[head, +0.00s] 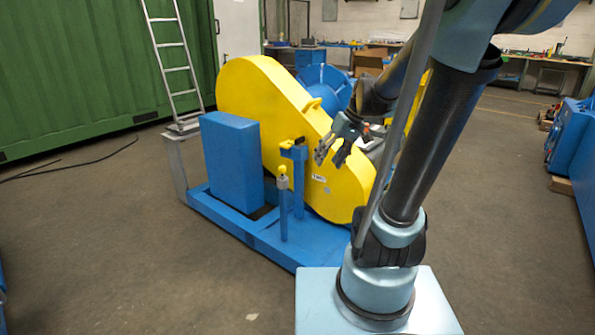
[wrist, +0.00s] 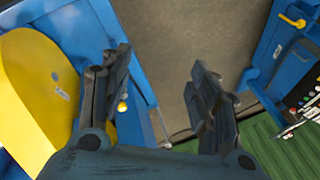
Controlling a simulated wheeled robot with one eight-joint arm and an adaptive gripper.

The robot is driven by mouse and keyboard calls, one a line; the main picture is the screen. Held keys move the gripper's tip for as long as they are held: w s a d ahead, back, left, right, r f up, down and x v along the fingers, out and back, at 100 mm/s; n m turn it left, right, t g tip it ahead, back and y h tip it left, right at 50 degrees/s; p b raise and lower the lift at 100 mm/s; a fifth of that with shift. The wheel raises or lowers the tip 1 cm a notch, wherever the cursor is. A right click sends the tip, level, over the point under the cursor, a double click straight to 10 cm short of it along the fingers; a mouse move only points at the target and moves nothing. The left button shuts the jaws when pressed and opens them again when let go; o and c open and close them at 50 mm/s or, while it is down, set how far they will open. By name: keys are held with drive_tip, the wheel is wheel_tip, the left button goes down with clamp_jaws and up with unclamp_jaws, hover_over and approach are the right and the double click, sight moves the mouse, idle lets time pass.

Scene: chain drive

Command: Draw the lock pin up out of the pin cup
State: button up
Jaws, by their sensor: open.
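The lock pin (head: 283,170) shows as a small yellow head in the head view. It stands upright in the grey pin cup (head: 283,183) on top of a slim blue post, and its shaft is hidden in the cup. My gripper (head: 329,160) is open and empty, to the right of the pin and a little higher in the picture, in front of the yellow guard (head: 262,105). In the wrist view my gripper (wrist: 158,58) has its fingers wide apart. A small yellow knob (wrist: 122,106) shows beside the left finger; I cannot tell whether it is the pin's head.
A taller blue post (head: 298,185) with a yellow-tipped bracket stands right beside the pin cup. A blue box (head: 231,160) stands left of it on the blue base frame (head: 245,228). A ladder (head: 175,65) leans on the green container (head: 80,80). The floor in front is clear.

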sight(283, 175)
drive_tip(key=w+a+f+n+y, duration=0.1)
drive_tip(key=w+a+n+y, duration=0.15)
drive_tip(key=w, duration=0.65)
drive_tip(key=w+a+f+n+g+y, duration=0.15)
drive_tip(key=w+a, duration=0.25)
drive_tip(key=w, duration=0.5)
drive_tip(key=w+a+f+n+y, duration=0.1)
drive_tip(key=w+a+n+y, duration=0.2)
drive_tip(key=w, duration=0.5)
drive_tip(key=w+a+f+n+g+y, duration=0.1)
drive_tip(key=w+f+n+y, duration=0.25)
drive_tip(key=w+f, duration=0.45)
drive_tip(key=w+f+n+g+y, duration=0.1)
drive_tip(key=w+f+n+y, duration=0.25)
drive_tip(key=f, duration=0.85)
drive_tip(key=shift+n+h, duration=0.4)
drive_tip(key=shift+h, duration=0.1)
drive_tip(key=shift+s+a, duration=0.15)
drive_tip(key=shift+a, duration=1.1)
drive_tip(key=shift+s+a, duration=0.2)
drive_tip(key=shift+a, duration=1.1)
drive_tip(key=shift+s+a, duration=0.15)
drive_tip(key=shift+a, duration=1.1)
drive_tip(key=c, duration=1.2)
